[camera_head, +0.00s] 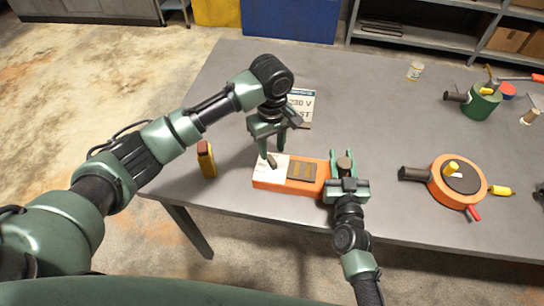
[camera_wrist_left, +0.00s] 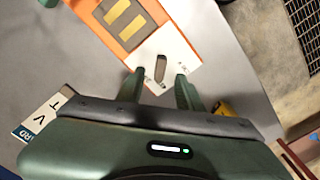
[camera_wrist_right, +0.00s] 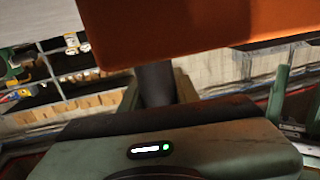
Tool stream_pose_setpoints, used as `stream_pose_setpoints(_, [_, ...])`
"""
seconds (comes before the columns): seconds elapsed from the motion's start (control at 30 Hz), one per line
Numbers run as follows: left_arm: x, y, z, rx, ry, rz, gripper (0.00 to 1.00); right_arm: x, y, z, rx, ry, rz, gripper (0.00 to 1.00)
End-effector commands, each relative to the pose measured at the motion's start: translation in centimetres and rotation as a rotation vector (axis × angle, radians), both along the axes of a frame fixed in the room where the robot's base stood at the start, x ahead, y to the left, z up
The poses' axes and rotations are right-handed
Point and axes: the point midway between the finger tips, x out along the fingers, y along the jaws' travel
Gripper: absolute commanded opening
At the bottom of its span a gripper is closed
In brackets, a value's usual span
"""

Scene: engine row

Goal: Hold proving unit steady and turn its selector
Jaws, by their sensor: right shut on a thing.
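The proving unit (camera_head: 262,181) is an orange box lying on the grey table near its front edge, with a white face panel at its left end and a dark panel with yellowish bars. Its selector, a small dark oblong knob (camera_wrist_left: 161,68), is on the white panel. My left gripper (camera_wrist_left: 160,75) is open above that panel, its two fingertips to either side of the knob; whether they touch it I cannot tell. My right gripper (camera_head: 344,163) is shut on a dark post (camera_wrist_right: 155,84) at the unit's right end. The orange body (camera_wrist_right: 190,25) fills the top of the right wrist view.
A yellow tool with a brown top (camera_head: 206,160) stands left of the unit. A 230 V sign (camera_head: 301,103) stands behind it. A round orange device (camera_head: 440,190) lies to the right, a green cylinder (camera_head: 482,105) and small jar (camera_head: 415,71) farther back. The table's middle is clear.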

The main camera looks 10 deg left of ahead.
Motion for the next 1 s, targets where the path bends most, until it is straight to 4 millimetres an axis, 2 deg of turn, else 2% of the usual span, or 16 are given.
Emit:
stream_pose_setpoints(0.1, [0.0, 0.1, -2.3, 0.002, 0.003, 0.002, 0.36, 0.1, 0.0, 0.2, 0.004, -0.003, -0.001, 0.0])
stream_pose_setpoints(0.3, [0.0, 0.0, -4.4, 0.001, 0.001, 0.001, 0.36, 0.1, 0.0, 0.2, 0.004, -0.003, -0.001, 0.0])
stream_pose_setpoints(0.67, [0.0, 0.0, -4.9, 0.0, 0.0, -0.001, 0.36, 0.1, 0.0, 0.2, 0.004, -0.003, -0.001, 0.0])
stream_pose_setpoints(0.77, [0.0, 0.0, -4.9, 0.0, 0.0, -0.001, 0.11, 0.1, 0.0, 0.2, 0.004, -0.003, -0.001, 0.0])
stream_pose_setpoints(0.8, [0.0, 0.0, -4.9, 0.0, 0.0, -0.001, 0.0, 0.1, 0.0, 0.2, 0.004, -0.003, -0.001, 0.0])
stream_pose_setpoints(1.0, [0.0, 0.0, -4.9, -0.001, -0.001, -0.002, 0.0, 0.1, 0.0, 0.2, 0.004, -0.003, -0.001, 0.0])
